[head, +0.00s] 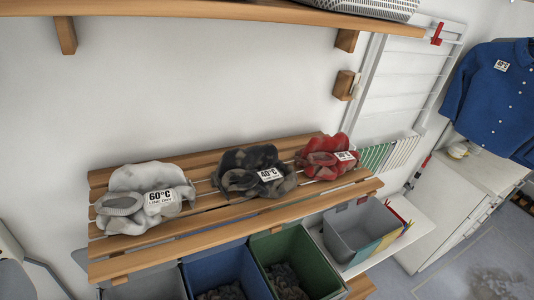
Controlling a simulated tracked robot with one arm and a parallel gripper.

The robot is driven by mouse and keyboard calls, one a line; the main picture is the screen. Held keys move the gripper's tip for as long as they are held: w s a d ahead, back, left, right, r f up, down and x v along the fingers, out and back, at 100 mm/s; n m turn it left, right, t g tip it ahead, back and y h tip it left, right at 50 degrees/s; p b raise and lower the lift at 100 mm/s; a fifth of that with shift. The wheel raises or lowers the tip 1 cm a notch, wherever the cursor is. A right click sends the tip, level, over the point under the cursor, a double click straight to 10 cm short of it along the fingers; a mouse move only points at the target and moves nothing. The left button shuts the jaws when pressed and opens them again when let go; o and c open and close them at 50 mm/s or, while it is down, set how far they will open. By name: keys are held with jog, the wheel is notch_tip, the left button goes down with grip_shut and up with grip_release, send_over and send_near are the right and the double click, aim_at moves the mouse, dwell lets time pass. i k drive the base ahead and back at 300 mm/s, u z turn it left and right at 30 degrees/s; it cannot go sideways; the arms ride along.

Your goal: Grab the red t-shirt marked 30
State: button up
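A crumpled red t-shirt (322,160) lies at the right end of a slatted wooden shelf (225,213). It has a white label whose number is too small to read for certain. To its left, a dark grey and black garment (245,170) carries a 40°C label. At the left end, a white garment (130,183) carries a 60°C label. The three bundles lie apart in a row. My gripper does not show in the head view, so I cannot see its fingers or whether it holds anything.
Blue (222,272) and green (300,262) bins stand below the shelf. A grey box (352,228) sits on a white surface at right. A wooden shelf (215,10) runs overhead. A white drying rack (395,80) and blue shirt (490,95) hang at right. Floor shows at lower right.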

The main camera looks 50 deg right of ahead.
aim_at(325, 158)
jog(key=u, duration=1.9)
jog(key=k, duration=2.25)
jog(key=z, duration=1.95)
jog(key=i, duration=1.05)
